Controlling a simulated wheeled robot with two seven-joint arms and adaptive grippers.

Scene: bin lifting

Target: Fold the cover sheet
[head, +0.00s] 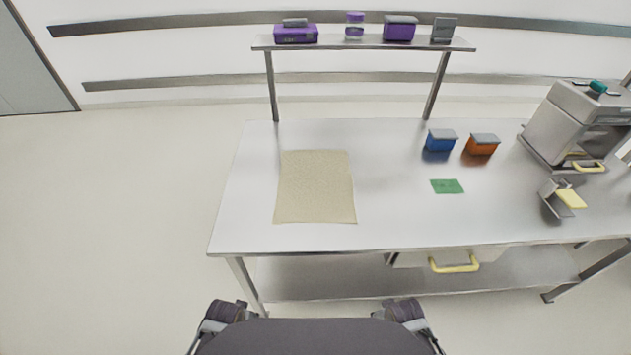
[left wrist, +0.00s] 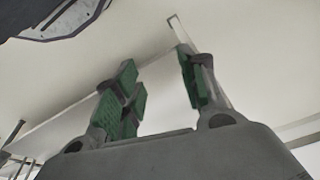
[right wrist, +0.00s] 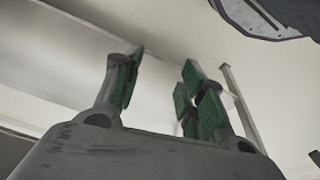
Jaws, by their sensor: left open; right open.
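The beige cover sheet (head: 315,187) lies flat and spread out on the left part of the metal table (head: 390,215) in the head view. It is roughly rectangular, with its lower edge slightly wider than its upper edge. Neither gripper is seen in the head view, and nothing touches the sheet. My left gripper (left wrist: 160,92) shows in the left wrist view with its green-padded fingers apart and nothing between them. My right gripper (right wrist: 160,88) shows in the right wrist view, also open and empty. The sheet is not visible in either wrist view.
A blue box (head: 440,141), an orange box (head: 481,145) and a green card (head: 447,186) lie right of the sheet. A grey machine (head: 572,122) and a small stand (head: 553,197) are at far right. A raised shelf (head: 340,42) spans the back. The table around the sheet is clear.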

